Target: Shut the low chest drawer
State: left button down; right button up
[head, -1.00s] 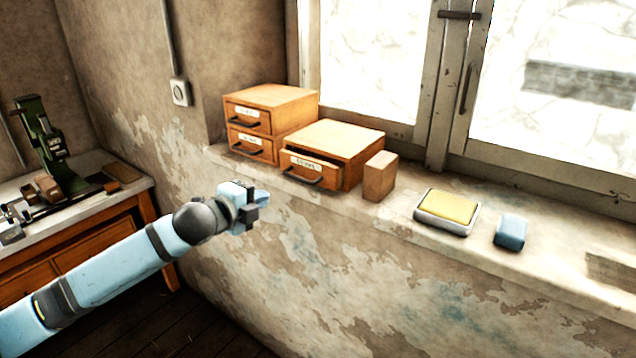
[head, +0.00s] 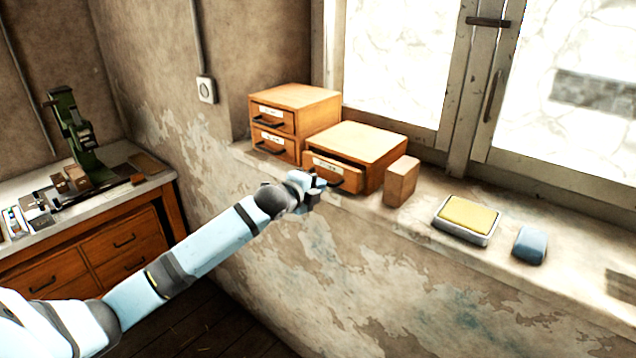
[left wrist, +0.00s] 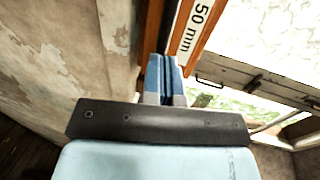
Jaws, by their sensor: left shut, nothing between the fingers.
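The low chest (head: 362,143) is an orange-brown wooden box on the window sill. Its single drawer (head: 350,176) stands partly out at the front, with a dark handle and a white label. My left gripper (head: 318,184) is shut and empty, at the left part of the drawer front; whether it touches cannot be told. In the left wrist view the shut blue fingers (left wrist: 166,75) point at a wooden front with a label (left wrist: 197,28) reading "50 mm". My right gripper is not in view.
A taller two-drawer chest (head: 294,97) stands left of the low chest. A wooden block (head: 401,181) stands close on its right. Farther right on the sill (head: 500,262) are a yellow-topped tray (head: 440,233) and a blue block (head: 530,246). A bench (head: 165,180) with a green press (head: 75,125) is at left.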

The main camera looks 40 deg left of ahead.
aim_at(333, 175)
pick_arm(q)
jog(key=shift+w, duration=0.2)
jog(key=x, duration=0.3)
jog(key=shift+w+r, duration=0.35)
jog(key=shift+w, duration=0.05)
jog(key=shift+s+r, duration=0.1)
jog(key=shift+r, duration=0.05)
